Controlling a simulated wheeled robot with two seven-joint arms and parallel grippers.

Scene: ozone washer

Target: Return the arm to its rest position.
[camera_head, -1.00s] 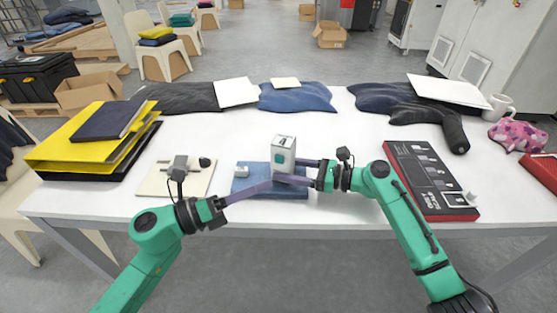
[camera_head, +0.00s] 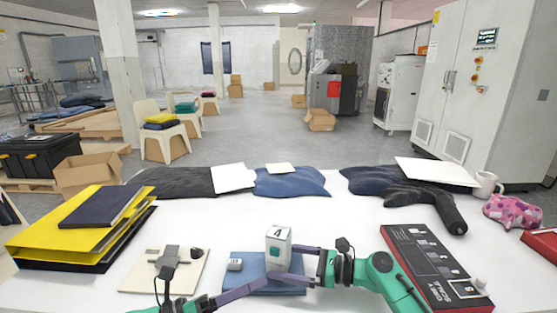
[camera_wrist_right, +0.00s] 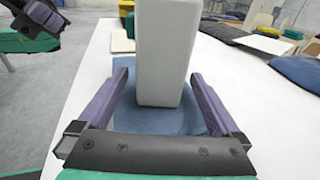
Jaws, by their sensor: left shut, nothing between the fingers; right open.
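A white box (camera_head: 278,247) marked "4" stands upright on a folded blue cloth (camera_head: 245,284). My right gripper (camera_head: 290,262) is open, its purple fingers on either side of the box. In the right wrist view, the box (camera_wrist_right: 163,50) rises between the spread fingers (camera_wrist_right: 158,75), with a gap beside each. My left gripper (camera_head: 266,282) is shut and empty, its fingers reaching in front of the cloth from the left. Part of the left arm's end shows at the upper left of the right wrist view (camera_wrist_right: 35,22). Most of both arms is cut off below in the head view.
On the white table (camera_head: 330,215) are yellow binders (camera_head: 60,240) at left, a beige board (camera_head: 140,280) with small items, a black-and-red panel (camera_head: 425,260) at right, dark garments (camera_head: 175,183) behind, and a mug (camera_head: 488,184). Bare table lies behind the box.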

